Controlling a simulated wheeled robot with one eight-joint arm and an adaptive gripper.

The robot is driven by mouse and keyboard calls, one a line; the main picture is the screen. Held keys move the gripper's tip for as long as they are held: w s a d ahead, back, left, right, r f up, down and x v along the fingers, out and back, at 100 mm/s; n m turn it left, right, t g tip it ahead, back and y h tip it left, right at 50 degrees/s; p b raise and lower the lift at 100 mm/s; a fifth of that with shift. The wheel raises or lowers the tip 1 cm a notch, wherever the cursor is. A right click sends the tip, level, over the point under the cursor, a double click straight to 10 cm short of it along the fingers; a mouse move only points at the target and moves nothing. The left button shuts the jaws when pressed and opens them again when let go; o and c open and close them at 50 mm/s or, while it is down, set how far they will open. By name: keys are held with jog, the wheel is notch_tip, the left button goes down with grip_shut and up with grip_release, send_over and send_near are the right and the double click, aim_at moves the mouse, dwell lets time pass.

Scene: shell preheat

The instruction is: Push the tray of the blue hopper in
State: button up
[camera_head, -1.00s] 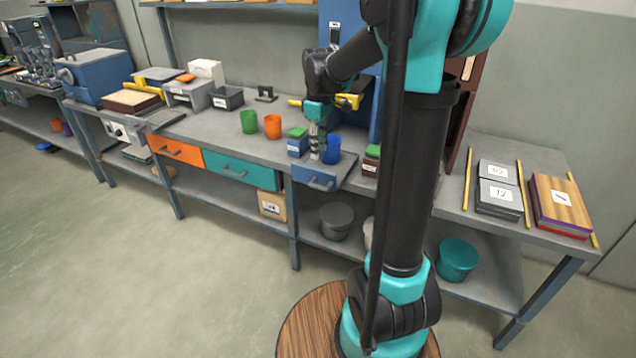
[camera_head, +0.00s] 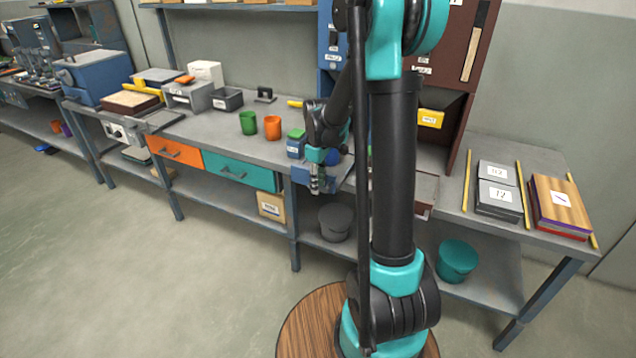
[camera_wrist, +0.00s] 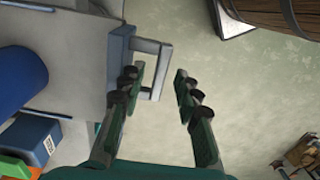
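The blue hopper (camera_head: 331,55) stands at the back of the bench, partly hidden by my arm. Its tray sticks out over the bench's front edge; the blue front (camera_head: 301,174) shows beside my gripper. In the wrist view the tray is grey (camera_wrist: 75,60) with a blue front and a pale loop handle (camera_wrist: 163,68). My gripper (camera_head: 317,188) is at the tray's front. In the wrist view my gripper (camera_wrist: 158,76) is open, with the handle's outer bar between its fingers; contact cannot be told. A blue cup (camera_wrist: 18,78) stands behind the front.
A blue block with a green top (camera_head: 296,143) is just left of the tray. Green (camera_head: 248,122) and orange (camera_head: 272,127) cups stand further left. The floor in front is clear.

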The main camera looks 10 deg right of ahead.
jog(key=shift+c, duration=0.3)
grip_shut()
jog(key=w+d, duration=0.4)
jog(key=w, duration=0.2)
jog(key=w+d, duration=0.4)
jog(key=w, duration=0.2)
jog(key=w+d, duration=0.5)
jog(key=w, duration=0.1)
jog(key=shift+w+d, duration=0.1)
jog(key=shift+r, duration=0.1)
jog(key=shift+o, duration=0.3)
grip_release()
